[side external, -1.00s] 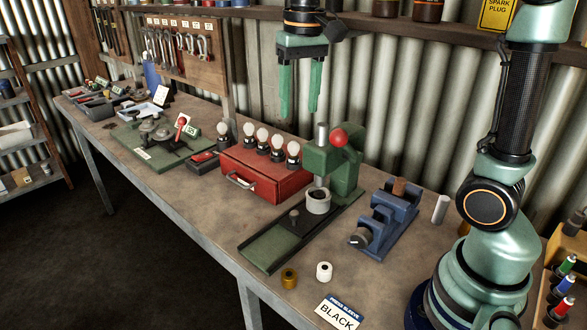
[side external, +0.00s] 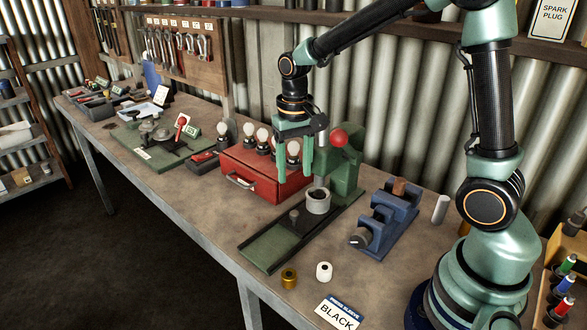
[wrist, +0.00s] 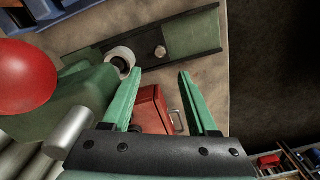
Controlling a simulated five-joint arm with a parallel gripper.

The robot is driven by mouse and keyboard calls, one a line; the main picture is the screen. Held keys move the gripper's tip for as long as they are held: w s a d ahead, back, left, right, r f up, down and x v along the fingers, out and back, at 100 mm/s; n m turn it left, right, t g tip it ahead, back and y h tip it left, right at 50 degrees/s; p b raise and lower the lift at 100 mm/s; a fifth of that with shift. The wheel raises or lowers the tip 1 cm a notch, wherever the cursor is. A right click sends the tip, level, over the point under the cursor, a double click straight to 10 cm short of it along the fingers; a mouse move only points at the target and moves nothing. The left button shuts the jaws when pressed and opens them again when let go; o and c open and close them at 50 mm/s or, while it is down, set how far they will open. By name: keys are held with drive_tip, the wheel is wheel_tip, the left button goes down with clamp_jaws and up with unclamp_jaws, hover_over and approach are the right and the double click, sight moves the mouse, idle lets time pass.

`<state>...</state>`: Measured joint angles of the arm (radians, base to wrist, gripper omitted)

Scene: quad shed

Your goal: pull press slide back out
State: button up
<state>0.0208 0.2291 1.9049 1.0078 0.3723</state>
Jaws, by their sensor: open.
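The green press (side external: 345,165) with a red ball handle (side external: 338,138) stands on the bench; both also show at left in the wrist view (wrist: 85,100). Its long dark-edged track (side external: 270,247) runs toward the bench's front edge. A pale round cup (side external: 318,203) with a dark centre sits under the ram, and a small grey knob (side external: 294,216) stands in front of it; the wrist view shows the cup (wrist: 119,57) and knob (wrist: 160,51).
A red toolbox (side external: 255,180) with bulbs stands left of the press. A blue vise-like fixture (side external: 385,222) is at right. Brass (side external: 289,278) and white (side external: 324,271) sleeves and a "BLACK" card (side external: 338,313) lie near the front edge.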

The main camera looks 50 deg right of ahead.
sight(294, 213)
wheel_tip(294, 213, down, 11)
drive_tip(key=shift+f, duration=0.1)
idle(0.3)
clamp_jaws()
idle(1.5)
